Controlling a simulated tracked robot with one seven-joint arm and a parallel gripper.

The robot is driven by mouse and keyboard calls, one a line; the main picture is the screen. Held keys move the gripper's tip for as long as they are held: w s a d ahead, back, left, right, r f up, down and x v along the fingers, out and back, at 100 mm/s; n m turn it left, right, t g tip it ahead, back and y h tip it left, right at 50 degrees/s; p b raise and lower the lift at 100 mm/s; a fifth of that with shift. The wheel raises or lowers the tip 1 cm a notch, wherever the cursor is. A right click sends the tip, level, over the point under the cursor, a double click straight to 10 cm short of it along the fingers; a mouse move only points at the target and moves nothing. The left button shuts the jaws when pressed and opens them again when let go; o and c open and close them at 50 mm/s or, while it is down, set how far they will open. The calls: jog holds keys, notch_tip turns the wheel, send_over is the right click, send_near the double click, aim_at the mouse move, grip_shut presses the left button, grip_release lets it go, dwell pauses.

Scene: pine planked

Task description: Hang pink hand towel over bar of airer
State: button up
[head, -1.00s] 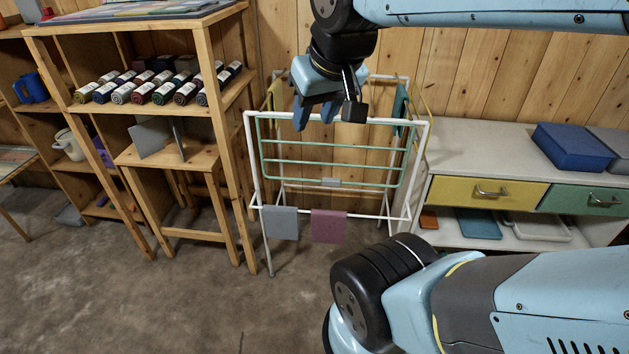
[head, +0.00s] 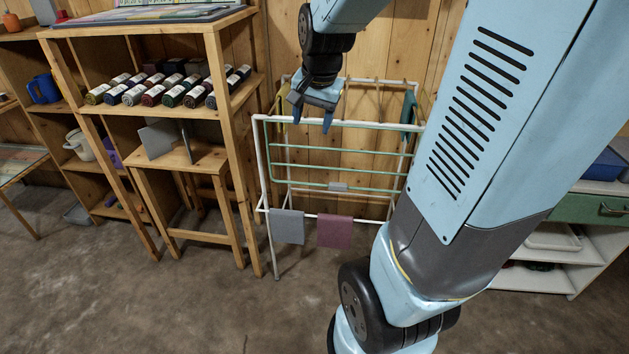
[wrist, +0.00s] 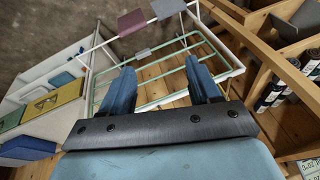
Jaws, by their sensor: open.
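The airer (head: 257,160) is a white frame with green inner bars, standing in front of the plank wall. The pink hand towel (head: 334,231), a dusky mauve pink, hangs over its low front bar, right of a grey towel (head: 287,226). My gripper (head: 312,118) is open and empty, pointing down near the airer's top front rail, well above the pink towel. In the wrist view my gripper's blue fingers (wrist: 162,82) are apart, with the green bars between and beyond them. The pink towel (wrist: 133,22) and grey towel (wrist: 167,8) show at the top there.
A dark green cloth (head: 408,110) hangs at the airer's right side. A wooden shelf (head: 238,150) with several bottles stands close on the left. A white cabinet (head: 540,278) with drawers is on the right, partly hidden by my arm. The floor in front is clear.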

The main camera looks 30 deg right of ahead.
jog(key=w+d+f+m, duration=0.3)
jog(key=w+f+m, duration=0.1)
jog(key=w+f, duration=0.15)
jog(key=m+g, duration=0.4)
jog(key=m, duration=0.8)
send_over(335, 224)
jog(key=w, duration=0.1)
jog(key=f, duration=2.1)
jog(key=d+f, duration=0.1)
jog(key=f, duration=1)
jog(key=shift+w, duration=0.2)
notch_tip(335, 224, down, 13)
jog(key=shift+f, duration=0.1)
jog(key=shift+c, duration=0.3)
